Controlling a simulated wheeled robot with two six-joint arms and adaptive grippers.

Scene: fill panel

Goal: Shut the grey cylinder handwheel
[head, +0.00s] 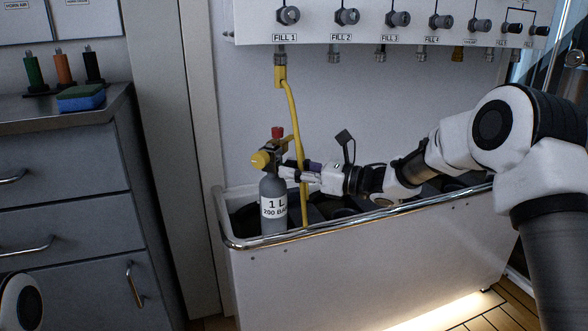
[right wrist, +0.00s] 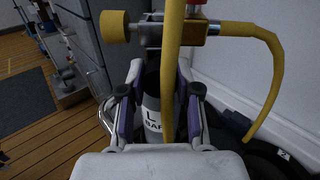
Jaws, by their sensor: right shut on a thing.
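The grey cylinder (head: 273,207), with a "1 L 200 BAR" label, stands upright at the left end of a white trough. Its valve carries a yellow round handwheel (head: 262,159) facing left and a red knob (head: 277,132) on top. In the right wrist view the handwheel (right wrist: 113,26) is at the upper left, beyond my fingers and clear of them. My right gripper (head: 290,172) comes from the right and is shut on the cylinder just below the valve; the contact is partly hidden. The cylinder's label (right wrist: 152,118) shows between the fingers. My left gripper is out of view.
A yellow hose (head: 293,110) runs from the FILL 1 outlet down to the valve and crosses in front of my right fingers. The fill panel (head: 390,35) has a row of knobs. The trough's metal rail (head: 350,221) runs below my right arm. Grey drawers (head: 65,200) stand left.

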